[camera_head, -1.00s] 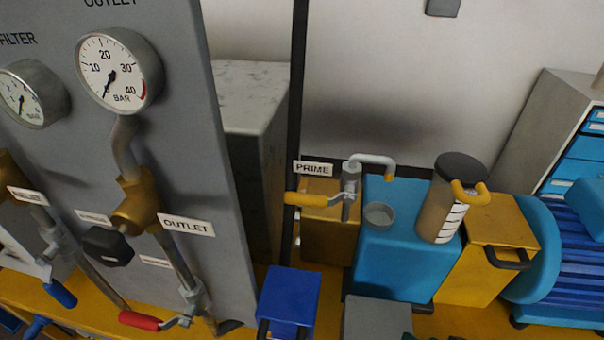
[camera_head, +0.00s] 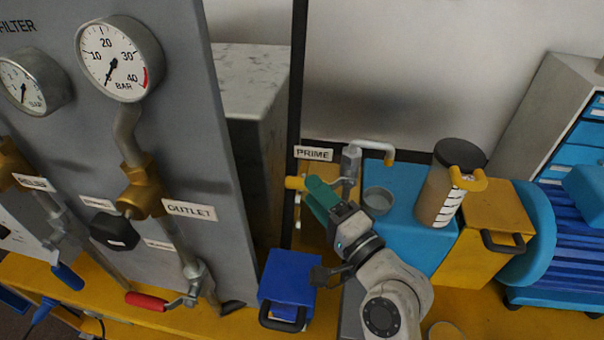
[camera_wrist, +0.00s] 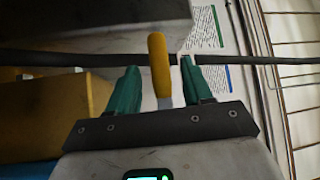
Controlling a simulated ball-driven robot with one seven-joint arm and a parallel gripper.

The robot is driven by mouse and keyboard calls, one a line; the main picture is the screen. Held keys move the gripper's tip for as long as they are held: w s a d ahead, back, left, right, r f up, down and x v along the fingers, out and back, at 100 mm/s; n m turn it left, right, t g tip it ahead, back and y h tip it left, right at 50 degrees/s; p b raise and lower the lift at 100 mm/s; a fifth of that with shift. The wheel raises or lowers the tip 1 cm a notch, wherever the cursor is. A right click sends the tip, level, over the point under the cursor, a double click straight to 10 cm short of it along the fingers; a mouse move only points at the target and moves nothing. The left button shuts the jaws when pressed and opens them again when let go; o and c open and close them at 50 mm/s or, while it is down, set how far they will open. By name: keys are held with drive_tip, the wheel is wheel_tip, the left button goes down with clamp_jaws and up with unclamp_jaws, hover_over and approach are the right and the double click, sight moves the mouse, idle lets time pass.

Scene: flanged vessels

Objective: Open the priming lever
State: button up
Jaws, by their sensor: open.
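The priming lever has a yellow handle (camera_head: 295,183) below the PRIME label (camera_head: 313,153), on a grey valve with a bent spout (camera_head: 375,150). My gripper (camera_head: 315,190) is at the lever and hides part of it in the head view. In the wrist view the yellow handle (camera_wrist: 160,65) stands between the two green fingers of my gripper (camera_wrist: 158,85). The fingers are apart, with a gap on both sides of the handle.
A blue box (camera_head: 290,277) stands in front of the lever. A blue tank (camera_head: 408,235) with a round cup (camera_head: 379,198) and a jug (camera_head: 450,185) are to the right. The grey gauge panel (camera_head: 180,100) is to the left. A dark bar (camera_wrist: 60,58) crosses the wrist view.

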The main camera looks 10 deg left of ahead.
drive_tip(key=shift+p+x, duration=0.3)
drive_tip(key=shift+x, duration=2.25)
drive_tip(key=shift+c, duration=0.4)
clamp_jaws()
